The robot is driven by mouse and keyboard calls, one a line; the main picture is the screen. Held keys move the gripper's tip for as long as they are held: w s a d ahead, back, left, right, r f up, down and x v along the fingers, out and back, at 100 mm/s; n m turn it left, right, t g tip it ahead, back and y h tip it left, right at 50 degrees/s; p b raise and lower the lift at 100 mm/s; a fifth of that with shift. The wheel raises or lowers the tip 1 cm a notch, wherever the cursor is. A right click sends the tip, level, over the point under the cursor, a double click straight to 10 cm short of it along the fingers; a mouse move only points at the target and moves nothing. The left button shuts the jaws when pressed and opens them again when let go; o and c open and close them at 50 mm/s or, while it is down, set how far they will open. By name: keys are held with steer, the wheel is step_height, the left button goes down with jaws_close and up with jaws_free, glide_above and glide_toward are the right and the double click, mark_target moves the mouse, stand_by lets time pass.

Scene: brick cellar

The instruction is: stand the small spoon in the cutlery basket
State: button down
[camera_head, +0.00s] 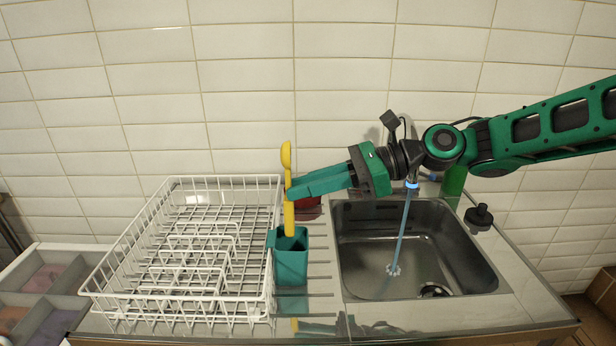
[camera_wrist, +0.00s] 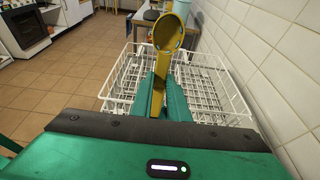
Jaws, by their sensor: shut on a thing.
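The small spoon (camera_head: 286,155) is yellow and roughly upright, bowl at the top. My gripper (camera_head: 290,192) is shut on its handle. In the wrist view the spoon (camera_wrist: 168,32) stands up between the green fingers (camera_wrist: 160,95). The cutlery basket (camera_head: 291,266) is a teal open-topped box at the right side of the dish rack. The lower end of the handle overlaps the basket's dark opening in the head view. I cannot tell whether it is below the rim. The basket cannot be made out in the wrist view.
A white wire dish rack (camera_head: 185,293), empty, stands left of the basket. A steel sink (camera_head: 415,255) is to the right, with a blue stream (camera_head: 402,232) running into it. A red item (camera_head: 308,209) lies behind my gripper. A tiled wall (camera_head: 245,80) closes the back.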

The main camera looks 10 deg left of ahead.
step_height(320, 180, down, 7)
stand_by(0.8)
stand_by(0.4)
steer(key=c, duration=1.6)
jaws_free()
steer(key=shift+d, duration=0.1)
steer(key=v, duration=1)
steer(key=shift+w+d, duration=0.1)
steer(key=shift+d, duration=0.2)
